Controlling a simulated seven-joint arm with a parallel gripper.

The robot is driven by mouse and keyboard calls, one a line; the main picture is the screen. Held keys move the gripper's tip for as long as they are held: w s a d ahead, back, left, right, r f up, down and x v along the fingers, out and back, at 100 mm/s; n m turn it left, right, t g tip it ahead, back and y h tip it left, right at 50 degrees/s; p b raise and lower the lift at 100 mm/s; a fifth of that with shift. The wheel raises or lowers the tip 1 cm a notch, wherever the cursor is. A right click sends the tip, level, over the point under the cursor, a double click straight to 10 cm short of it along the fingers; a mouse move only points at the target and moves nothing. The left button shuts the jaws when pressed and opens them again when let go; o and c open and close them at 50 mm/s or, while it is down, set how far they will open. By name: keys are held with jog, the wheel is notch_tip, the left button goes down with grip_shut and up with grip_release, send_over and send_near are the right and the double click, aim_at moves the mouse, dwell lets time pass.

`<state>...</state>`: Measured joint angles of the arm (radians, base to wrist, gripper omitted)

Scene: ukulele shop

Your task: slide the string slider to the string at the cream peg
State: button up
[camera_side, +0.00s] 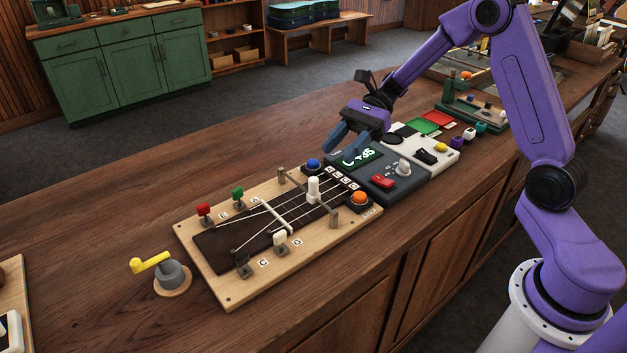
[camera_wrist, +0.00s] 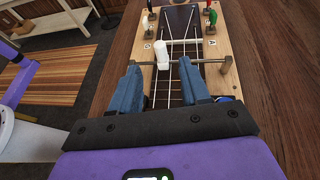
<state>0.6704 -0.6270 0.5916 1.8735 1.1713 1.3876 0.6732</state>
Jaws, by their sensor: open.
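The string slider (camera_side: 313,188) is an upright white block on the crossbar between two metal posts over the strings of a wooden board (camera_side: 350,228). In the wrist view the slider (camera_wrist: 163,55) stands left of the bar's middle; its exact string is unclear. The cream peg (camera_side: 280,238) is on the board's near edge by the letter G. Red (camera_side: 203,209), green (camera_side: 237,194) and black (camera_side: 243,260) pegs are also on it. My gripper (camera_side: 344,150) is open and empty, above and behind the board's right end. In the wrist view its blue fingers (camera_wrist: 158,72) frame the slider without touching it.
Blue (camera_side: 313,164) and orange (camera_side: 359,198) buttons flank the board's right end. A grey tuner box (camera_side: 378,178) with a red switch adjoins it. A yellow-handled crank (camera_side: 165,272) stands left. The counter behind the board is clear.

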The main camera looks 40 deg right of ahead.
aim_at(313, 179)
jog(key=x, duration=0.9)
jog(key=shift+a+f, duration=0.15)
jog(key=shift+a, duration=0.25)
